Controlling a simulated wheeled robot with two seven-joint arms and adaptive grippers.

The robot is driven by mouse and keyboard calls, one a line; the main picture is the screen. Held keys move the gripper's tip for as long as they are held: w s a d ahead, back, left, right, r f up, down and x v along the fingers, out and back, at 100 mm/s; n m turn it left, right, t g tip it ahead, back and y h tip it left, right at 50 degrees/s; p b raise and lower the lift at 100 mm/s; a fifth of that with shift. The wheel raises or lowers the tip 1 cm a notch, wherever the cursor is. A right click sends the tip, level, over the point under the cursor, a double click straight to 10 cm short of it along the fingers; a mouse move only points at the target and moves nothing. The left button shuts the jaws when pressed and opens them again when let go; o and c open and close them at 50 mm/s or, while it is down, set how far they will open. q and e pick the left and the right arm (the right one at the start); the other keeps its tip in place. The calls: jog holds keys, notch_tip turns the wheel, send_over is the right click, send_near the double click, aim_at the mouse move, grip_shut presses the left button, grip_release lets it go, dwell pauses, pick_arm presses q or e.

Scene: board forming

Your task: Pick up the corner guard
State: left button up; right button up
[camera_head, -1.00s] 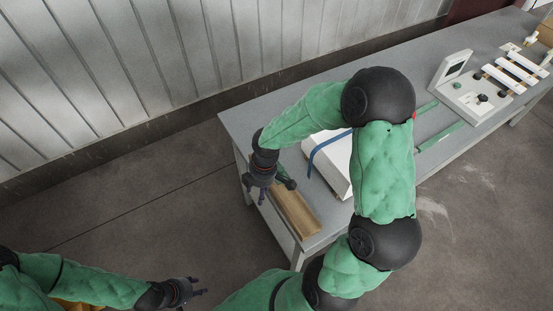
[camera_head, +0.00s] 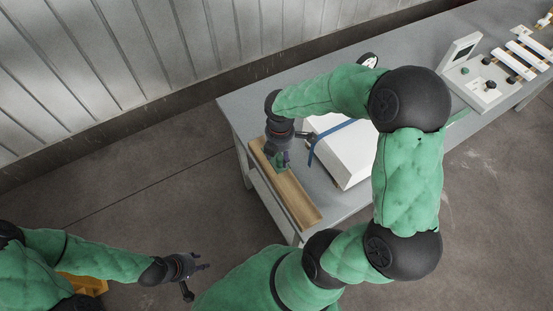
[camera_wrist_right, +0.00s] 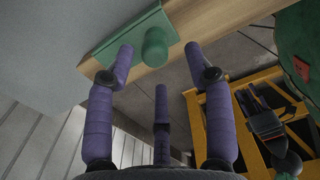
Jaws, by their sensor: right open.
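My right gripper (camera_head: 283,157) is over the far part of the tan piece, at the green bracket. In the right wrist view its purple fingers (camera_wrist_right: 159,68) are spread and empty, with the knob just ahead between them. Whether a finger touches it cannot be told. My left gripper (camera_head: 197,277) is open and empty above the floor, away from the table.
A white box-like block (camera_head: 345,160) with a blue strap (camera_head: 325,137) stands right beside the tan piece. A control box (camera_head: 480,85) and white bars (camera_head: 525,55) are farther along the table (camera_head: 245,105). My right arm hides part of the tabletop.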

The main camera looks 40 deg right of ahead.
aim_at(280, 157)
jog(key=shift+w+d+f+b, duration=0.15)
jog(key=shift+f+b, duration=0.2)
jog(key=shift+f, duration=1)
jog(key=shift+d+f+b, duration=0.1)
jog(key=shift+f+b, duration=0.25)
jog(key=shift+f, duration=0.95)
jog(key=shift+c, duration=0.3)
grip_shut()
